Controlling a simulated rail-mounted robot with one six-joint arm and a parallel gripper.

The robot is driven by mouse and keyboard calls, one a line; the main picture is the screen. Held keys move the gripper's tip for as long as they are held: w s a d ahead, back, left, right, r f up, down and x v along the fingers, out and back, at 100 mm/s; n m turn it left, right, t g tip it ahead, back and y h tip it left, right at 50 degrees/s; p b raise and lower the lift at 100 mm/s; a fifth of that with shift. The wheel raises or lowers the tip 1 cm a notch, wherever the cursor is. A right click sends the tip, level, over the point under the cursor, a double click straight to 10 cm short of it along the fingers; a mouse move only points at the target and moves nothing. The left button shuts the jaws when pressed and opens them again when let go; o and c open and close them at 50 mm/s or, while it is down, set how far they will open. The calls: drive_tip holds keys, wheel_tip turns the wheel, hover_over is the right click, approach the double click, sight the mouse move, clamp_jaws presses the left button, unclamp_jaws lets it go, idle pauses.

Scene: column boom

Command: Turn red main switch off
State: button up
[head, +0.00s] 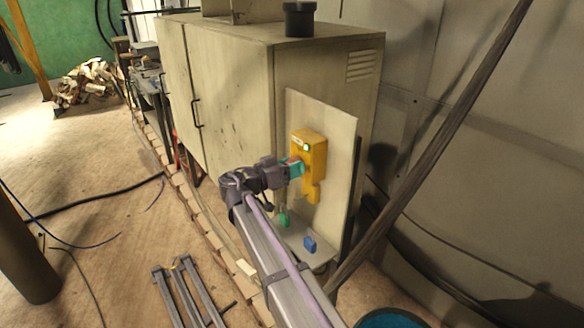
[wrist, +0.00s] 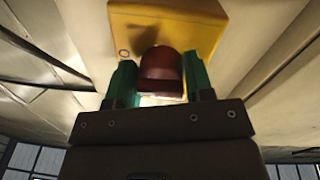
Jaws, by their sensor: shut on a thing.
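A yellow switch box (head: 318,158) is fixed to a pale panel on the side of a large cabinet. It has a lit green lamp (head: 306,147) near its top. In the wrist view, the yellow box (wrist: 205,22) fills the top middle, with the red main switch (wrist: 161,72) on its face. My gripper (wrist: 160,84) has a green finger on either side of the red switch and is shut on it. In the head view, my gripper (head: 298,168) reaches the box from the left and hides the switch. I cannot tell the switch's exact turn position.
A small shelf (head: 312,254) below the box carries a green object (head: 283,219) and a blue block (head: 310,243). The tall beige cabinet (head: 232,95) stands behind my arm. A dark slanted beam (head: 430,165) runs at the right. A blue tub (head: 392,319) is at the bottom.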

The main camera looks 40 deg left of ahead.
drive_tip(key=n, duration=0.8)
drive_tip(key=shift+d+n+b, duration=0.1)
drive_tip(key=shift+n+b, duration=0.2)
drive_tip(key=n, duration=0.4)
drive_tip(key=shift+s+r+n+t, duration=0.1)
drive_tip(key=shift+n+t, duration=0.3)
drive_tip(key=shift+d+n+y, duration=0.1)
drive_tip(key=shift+n+y, duration=0.2)
drive_tip(key=shift+n, duration=1.7)
drive_tip(key=o, duration=0.9)
